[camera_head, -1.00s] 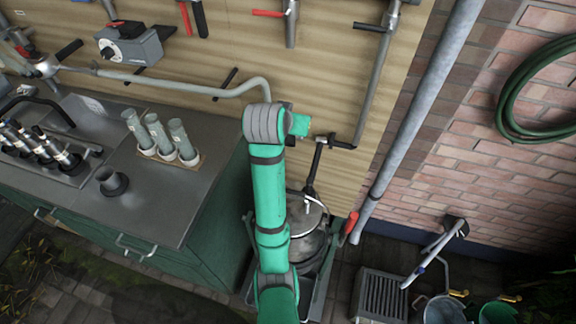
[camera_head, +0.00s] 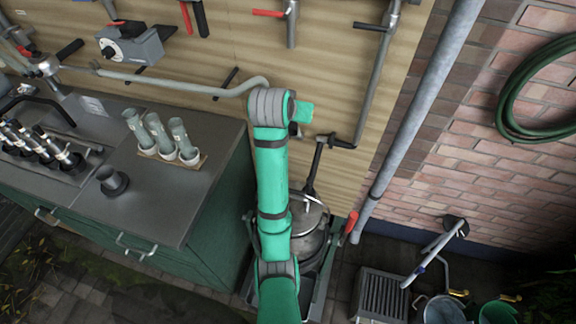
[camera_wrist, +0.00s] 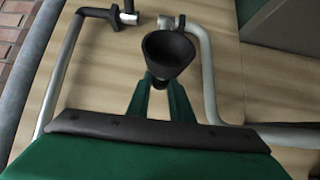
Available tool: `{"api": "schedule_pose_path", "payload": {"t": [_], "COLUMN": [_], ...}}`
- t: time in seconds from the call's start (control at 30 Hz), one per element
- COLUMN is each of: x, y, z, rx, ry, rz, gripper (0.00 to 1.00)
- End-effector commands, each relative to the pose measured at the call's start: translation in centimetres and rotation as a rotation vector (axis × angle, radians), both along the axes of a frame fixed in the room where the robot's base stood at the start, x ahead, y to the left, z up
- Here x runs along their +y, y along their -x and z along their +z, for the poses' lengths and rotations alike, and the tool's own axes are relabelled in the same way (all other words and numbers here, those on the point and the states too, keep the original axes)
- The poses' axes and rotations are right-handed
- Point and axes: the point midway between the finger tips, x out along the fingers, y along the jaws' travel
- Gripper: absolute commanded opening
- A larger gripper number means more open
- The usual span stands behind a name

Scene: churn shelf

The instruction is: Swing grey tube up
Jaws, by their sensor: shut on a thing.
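The grey tube (camera_head: 180,83) runs rightward from a fitting (camera_head: 48,67) along the board in the head view and bends down behind my arm. In the wrist view, a pale grey tube (camera_wrist: 207,65) rises on the right and bends over at the top. My gripper (camera_wrist: 160,88) is shut on the narrow stem of a black cup-shaped piece (camera_wrist: 168,52) beside the tube. Whether this piece is joined to the tube is unclear. In the head view my arm hides the gripper and the tube's end.
A counter (camera_head: 180,205) stands at the left with several light cups in a holder (camera_head: 190,161) and a dark cup (camera_head: 112,180). A dark pipe (camera_head: 372,85) hangs right of my arm. A metal can (camera_head: 312,225) stands below. A grey downpipe (camera_head: 420,110) is farther right.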

Motion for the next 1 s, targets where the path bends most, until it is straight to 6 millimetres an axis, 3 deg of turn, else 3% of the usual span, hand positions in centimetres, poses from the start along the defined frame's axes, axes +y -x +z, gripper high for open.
{"api": "schedule_pose_path", "payload": {"t": [0.13,0.17,0.23,0.57,1.0], "x": [-0.3,-0.3,-0.3,-0.2,0.6], "y": [-0.9,-0.8,-0.8,-0.6,1.4], "z": [0.3,0.2,0.2,0.4,2.3], "rx": [-0.001,-0.001,-0.001,-0.002,-0.003], "ry": [0.000,0.000,0.000,0.000,0.000], "rz": [0.001,0.001,0.001,0.001,0.002], "gripper": [0.07,0.27,0.41,0.41,0.41]}}
